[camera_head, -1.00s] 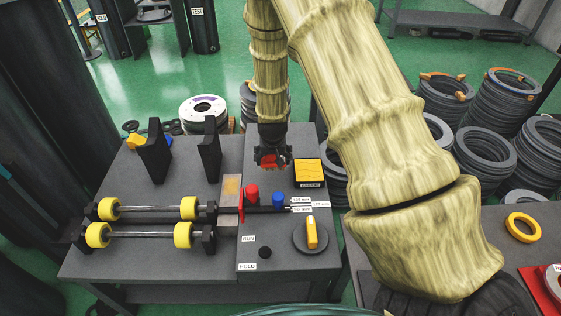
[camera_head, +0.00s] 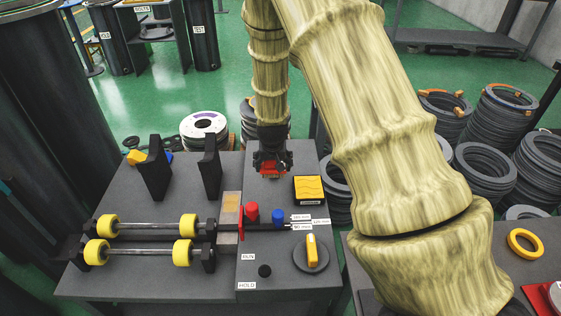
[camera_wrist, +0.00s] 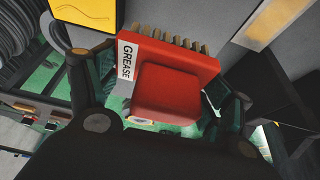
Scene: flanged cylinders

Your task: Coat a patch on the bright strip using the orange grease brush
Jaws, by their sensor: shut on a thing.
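My gripper (camera_head: 273,160) is shut on the grease brush (camera_head: 269,167). The brush has a red block body with tan bristles. In the wrist view the brush (camera_wrist: 172,92) shows a white label reading GREASE, with its bristles along the top edge. In the head view it hangs bristles down over the back of the right-hand table section; the gap below cannot be judged. In the wrist view the strip (camera_wrist: 272,22) appears at the top right, apart from the bristles.
A yellow box (camera_head: 308,189) stands right of my gripper. Red (camera_head: 252,213) and blue (camera_head: 278,216) knobs, a yellow-handled dial (camera_head: 311,252), yellow-wheeled rods (camera_head: 145,226) and dark upright plates (camera_head: 211,165) stand on the table (camera_head: 180,280). Rings are stacked at the right.

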